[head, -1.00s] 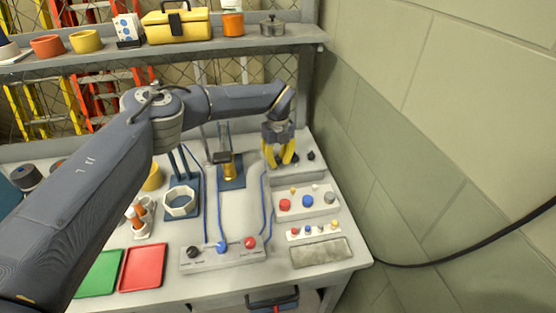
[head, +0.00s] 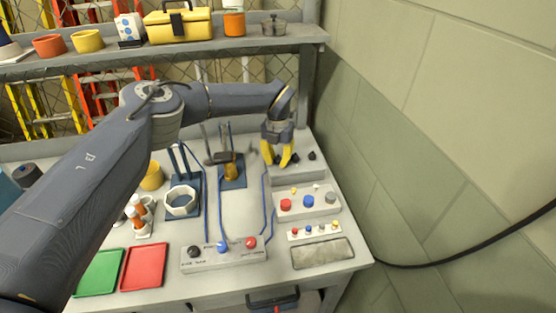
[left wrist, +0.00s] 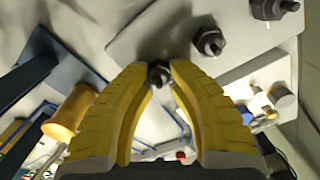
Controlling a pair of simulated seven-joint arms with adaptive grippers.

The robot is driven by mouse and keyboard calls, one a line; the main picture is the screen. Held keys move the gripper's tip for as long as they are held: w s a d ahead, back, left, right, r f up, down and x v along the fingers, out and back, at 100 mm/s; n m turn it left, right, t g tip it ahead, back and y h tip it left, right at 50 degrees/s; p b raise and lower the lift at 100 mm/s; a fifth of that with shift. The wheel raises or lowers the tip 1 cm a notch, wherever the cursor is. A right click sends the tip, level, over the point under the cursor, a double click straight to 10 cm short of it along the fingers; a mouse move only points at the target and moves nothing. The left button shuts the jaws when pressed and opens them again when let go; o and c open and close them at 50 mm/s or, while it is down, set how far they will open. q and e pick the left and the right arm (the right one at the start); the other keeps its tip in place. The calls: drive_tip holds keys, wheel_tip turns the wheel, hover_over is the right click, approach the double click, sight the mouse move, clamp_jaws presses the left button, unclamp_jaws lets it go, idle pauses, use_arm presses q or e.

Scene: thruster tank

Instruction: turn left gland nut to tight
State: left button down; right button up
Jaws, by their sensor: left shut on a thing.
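My left gripper (head: 277,162) points down at the back right of the bench, its yellow fingers around the leftmost gland nut. In the left wrist view the dark left gland nut (left wrist: 159,74) sits between the fingertips of the left gripper (left wrist: 158,70), on a pale plate. The fingers are shut on it. In the head view the fingers hide this nut. Two more dark gland nuts stand to its right: the middle one (left wrist: 208,41) and the right one (left wrist: 272,9). They also show in the head view, the middle (head: 297,154) and right (head: 311,155).
A stepped block with coloured knobs (head: 307,203) is in front of the gripper. A control box (head: 222,257) with blue cables lies at the front. A wall rises close on the right.

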sight(277, 158)
use_arm(q)
drive_tip(key=m, duration=0.5)
drive_tip(key=shift+a+f, duration=0.1)
drive_tip(key=shift+a, duration=0.05)
drive_tip(key=shift+m, duration=0.3)
idle(0.4)
drive_tip(key=c, duration=1.5)
unclamp_jaws()
drive_tip(key=shift+w, duration=0.1)
wheel_tip(277, 158, up, 12)
drive_tip(key=shift+r, duration=0.1)
